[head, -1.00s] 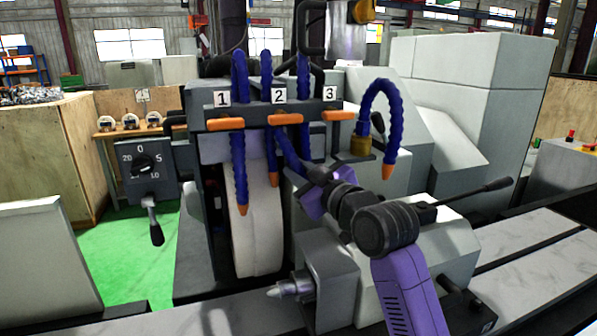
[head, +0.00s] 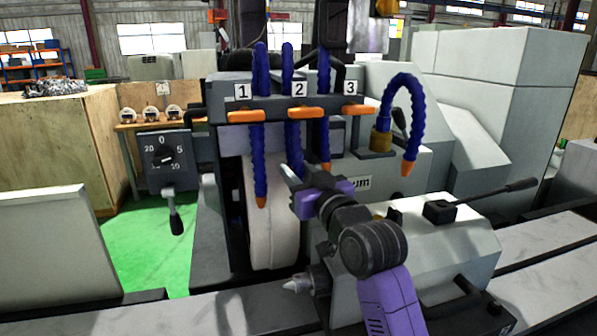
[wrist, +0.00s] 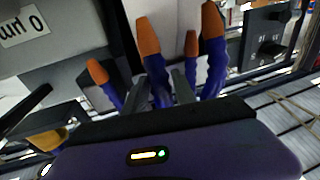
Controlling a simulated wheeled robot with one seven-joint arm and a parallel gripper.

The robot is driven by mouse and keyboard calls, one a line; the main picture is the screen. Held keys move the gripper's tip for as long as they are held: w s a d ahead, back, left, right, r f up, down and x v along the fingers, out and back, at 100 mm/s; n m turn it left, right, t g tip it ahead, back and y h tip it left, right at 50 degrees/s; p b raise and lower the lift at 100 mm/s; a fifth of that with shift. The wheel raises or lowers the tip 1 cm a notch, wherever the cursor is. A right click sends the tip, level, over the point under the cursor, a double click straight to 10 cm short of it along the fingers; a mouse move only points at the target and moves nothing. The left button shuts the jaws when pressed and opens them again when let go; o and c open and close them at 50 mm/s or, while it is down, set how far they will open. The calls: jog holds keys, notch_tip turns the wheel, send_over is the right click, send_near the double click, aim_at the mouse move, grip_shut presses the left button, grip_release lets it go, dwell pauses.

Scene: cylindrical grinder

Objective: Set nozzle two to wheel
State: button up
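The nozzle two hose (head: 293,140) is blue and hangs almost straight down under the label 2 (head: 299,89). Its lower end is at my gripper (head: 291,178), which hides its orange tip in the head view. In the wrist view, the hose (wrist: 157,82) runs between my two fingers (wrist: 160,82), which appear to press on both sides. Its orange tip (wrist: 148,38) sticks out past them. The white grinding wheel (head: 272,235) stands behind and below, left of my gripper.
Nozzle one (head: 259,165) hangs close on the left, in front of the wheel. Nozzle three (head: 325,140) hangs close on the right. Orange levers (head: 303,113) sit on the rack above. A thicker curved hose (head: 411,105) stands farther right.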

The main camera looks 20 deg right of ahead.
jog(key=shift+o, duration=0.4)
jog(key=b+v, duration=0.2)
jog(key=v, duration=0.5)
jog(key=shift+s, duration=0.4)
jog(key=shift+d, duration=0.1)
